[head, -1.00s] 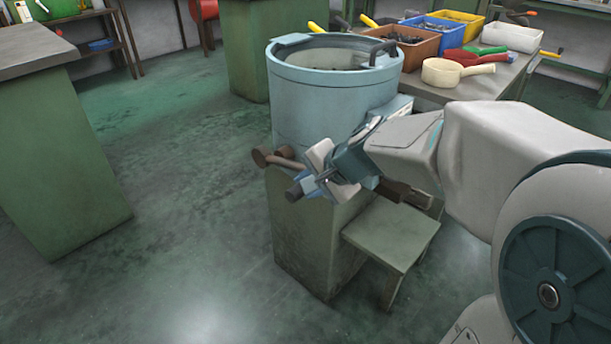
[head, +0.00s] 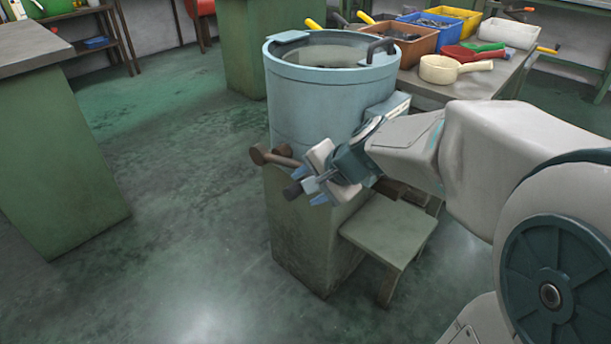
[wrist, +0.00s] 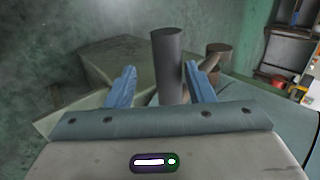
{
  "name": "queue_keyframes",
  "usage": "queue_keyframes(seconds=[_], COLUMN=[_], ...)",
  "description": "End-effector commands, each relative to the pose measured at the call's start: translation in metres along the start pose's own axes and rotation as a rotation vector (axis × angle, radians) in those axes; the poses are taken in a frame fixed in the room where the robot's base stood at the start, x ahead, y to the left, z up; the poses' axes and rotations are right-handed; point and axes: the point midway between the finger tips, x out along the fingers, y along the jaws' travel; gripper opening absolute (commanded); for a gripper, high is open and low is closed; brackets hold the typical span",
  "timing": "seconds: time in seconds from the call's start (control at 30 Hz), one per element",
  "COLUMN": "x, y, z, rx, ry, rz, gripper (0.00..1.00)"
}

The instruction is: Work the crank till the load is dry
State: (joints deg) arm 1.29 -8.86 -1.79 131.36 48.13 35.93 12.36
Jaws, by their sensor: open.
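A blue-grey drum (head: 325,110) with an open top and a dark handle on its rim stands on a green pedestal (head: 315,240). A dark crank handle (wrist: 169,62) stands up between my two blue fingers in the wrist view; its dark end (head: 292,191) shows in the head view beside the fingertips. My gripper (head: 319,195) is open around the handle, at the pedestal's upper front. I cannot tell whether a finger touches it. Brown knobs (head: 272,152) on bars show at the drum's base. The load inside the drum is hidden.
A green step-like stand (head: 388,232) stands under my arm. A bench behind holds an orange bin (head: 400,45), a cream scoop (head: 440,69), a red scoop (head: 462,54) and other bins. A green cabinet (head: 60,150) is at left. The floor between is clear.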

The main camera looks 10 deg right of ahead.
Motion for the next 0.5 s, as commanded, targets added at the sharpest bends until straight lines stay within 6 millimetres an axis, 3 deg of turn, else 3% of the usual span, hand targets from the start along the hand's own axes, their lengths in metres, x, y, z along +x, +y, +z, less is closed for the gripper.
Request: queue_keyframes(seconds=[0.5], x=[-0.100], y=[-0.003], z=[-0.001], rx=[0.003], ry=[0.003], rz=[-0.001], gripper=[0.49])
